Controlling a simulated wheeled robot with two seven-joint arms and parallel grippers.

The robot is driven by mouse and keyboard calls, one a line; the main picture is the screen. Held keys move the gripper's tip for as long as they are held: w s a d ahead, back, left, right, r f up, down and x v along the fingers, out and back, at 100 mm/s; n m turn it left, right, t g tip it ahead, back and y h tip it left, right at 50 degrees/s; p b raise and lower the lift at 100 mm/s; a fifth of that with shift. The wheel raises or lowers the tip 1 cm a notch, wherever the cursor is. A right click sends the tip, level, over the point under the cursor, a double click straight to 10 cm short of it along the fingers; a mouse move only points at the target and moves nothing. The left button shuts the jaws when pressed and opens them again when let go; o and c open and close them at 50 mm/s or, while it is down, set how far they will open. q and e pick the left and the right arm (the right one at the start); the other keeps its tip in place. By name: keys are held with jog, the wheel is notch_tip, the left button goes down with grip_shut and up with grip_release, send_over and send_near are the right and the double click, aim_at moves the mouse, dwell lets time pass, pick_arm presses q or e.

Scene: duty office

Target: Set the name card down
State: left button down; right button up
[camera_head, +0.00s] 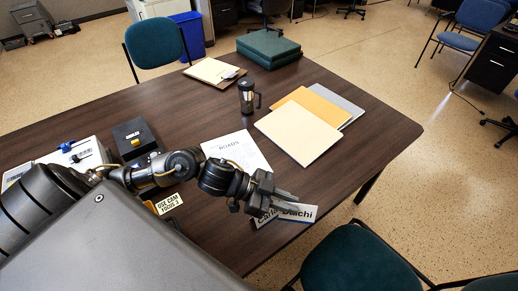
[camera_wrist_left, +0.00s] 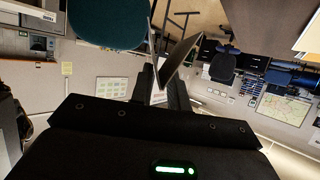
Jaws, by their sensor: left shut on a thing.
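The name card (camera_head: 300,213) is a white and silver plate with dark lettering, near the table's front right edge in the head view. My left gripper (camera_head: 278,196) is shut on it from above and covers part of its upper edge. The card is tilted in the picture; I cannot tell whether its lower edge touches the table. In the left wrist view the card (camera_wrist_left: 180,60) shows as a thin grey plate between the fingers (camera_wrist_left: 163,92). My right gripper is not in view.
The dark wooden table (camera_head: 378,128) has bare room at right. Folders (camera_head: 298,135), a printed sheet (camera_head: 238,151), a dark mug (camera_head: 247,97), a clipboard (camera_head: 211,71) and green binders (camera_head: 268,46) lie beyond. A yellow sign (camera_head: 169,203) is left of the gripper. A green chair (camera_head: 360,258) stands close in front.

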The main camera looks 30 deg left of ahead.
pick_arm(q)
jog(key=w+a+f, duration=0.1)
jog(key=w+f, duration=0.2)
jog(key=w, duration=0.1)
jog(key=w+a+f, duration=0.1)
jog(key=w+f, duration=0.2)
jog(key=w, duration=0.1)
jog(key=w+a+f+p, duration=0.1)
jog(key=w+a+f, duration=0.1)
jog(key=w+f, duration=0.1)
jog(key=shift+w+a, duration=0.1)
jog(key=shift+w, duration=0.7)
jog(key=shift+w+a+f, duration=0.15)
jog(key=shift+w+f, duration=0.2)
jog(key=shift+f, duration=0.3)
notch_tip(320, 180, down, 2)
jog(key=shift+f+p, duration=0.1)
jog(key=shift+p, duration=0.35)
jog(key=shift+f, duration=0.25)
jog(key=shift+f, duration=0.15)
jog(key=c, duration=1.3)
grip_release()
jog(key=shift+c, duration=0.2)
